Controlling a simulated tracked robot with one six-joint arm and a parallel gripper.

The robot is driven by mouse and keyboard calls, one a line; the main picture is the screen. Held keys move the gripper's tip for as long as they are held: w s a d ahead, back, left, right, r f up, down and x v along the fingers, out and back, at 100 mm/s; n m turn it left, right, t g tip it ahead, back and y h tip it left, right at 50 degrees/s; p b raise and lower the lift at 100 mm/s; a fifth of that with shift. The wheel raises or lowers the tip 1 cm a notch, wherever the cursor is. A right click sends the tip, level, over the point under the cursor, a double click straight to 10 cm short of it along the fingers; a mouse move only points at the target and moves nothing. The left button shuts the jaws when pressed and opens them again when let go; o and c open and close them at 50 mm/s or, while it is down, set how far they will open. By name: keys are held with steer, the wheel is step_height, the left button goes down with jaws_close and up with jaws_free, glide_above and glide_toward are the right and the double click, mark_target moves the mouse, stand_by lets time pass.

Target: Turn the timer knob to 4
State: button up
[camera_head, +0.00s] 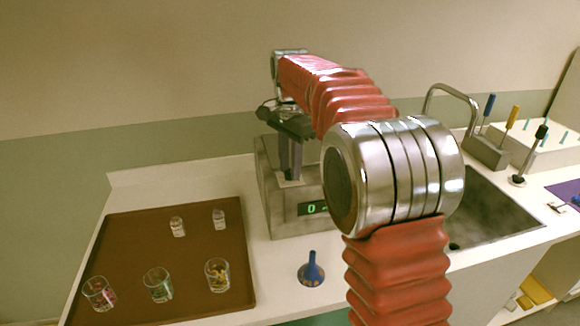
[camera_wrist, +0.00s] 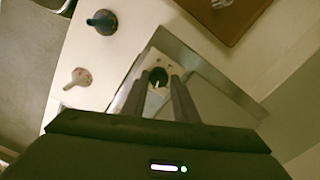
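The timer knob (camera_wrist: 157,78) is a small dark round knob with a pale pointer mark, on the top face of a grey metal box (camera_head: 291,221). The display (camera_head: 312,208) on the front of the box shows a green 0. My gripper (camera_head: 290,178) points down over the box top in the head view. In the wrist view my gripper (camera_wrist: 157,80) is open, with one finger on each side of the knob and a gap visible around it. I cannot tell how far the fingertips are above the box top. The knob is hidden in the head view.
A brown tray (camera_head: 130,238) with several glasses lies left of the box. A blue funnel (camera_head: 311,270) stands in front of the box. A sink (camera_head: 490,215) with a curved tap (camera_head: 449,88) and a tool holder (camera_head: 487,152) are on the right.

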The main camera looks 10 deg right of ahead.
steer(key=o, duration=0.4)
steer(key=shift+s, duration=0.1)
steer(key=shift+f, duration=0.1)
steer(key=shift+r, duration=6.85)
